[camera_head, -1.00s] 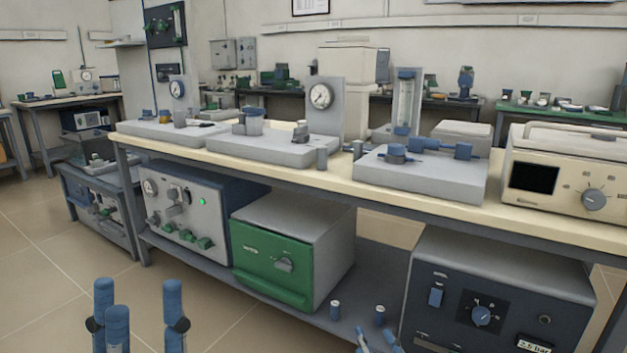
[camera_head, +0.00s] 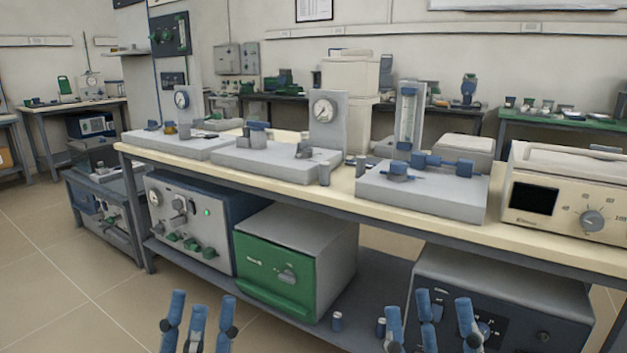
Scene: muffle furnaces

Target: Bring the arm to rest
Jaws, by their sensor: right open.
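My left gripper (camera_head: 199,312) shows at the bottom edge, left of centre, with blue fingers pointing up. Its fingers stand apart and nothing is seen between them. My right gripper (camera_head: 430,312) shows at the bottom edge, right of centre. Its blue fingers are spread and empty, in front of the dark blue furnace unit (camera_head: 545,295) in the picture. The bottom edge cuts off both grippers, so most of both arms is hidden.
A long cream-topped bench (camera_head: 345,188) crosses the view, with gauge and valve fixtures on top. Tiled floor (camera_head: 60,285) is clear at left.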

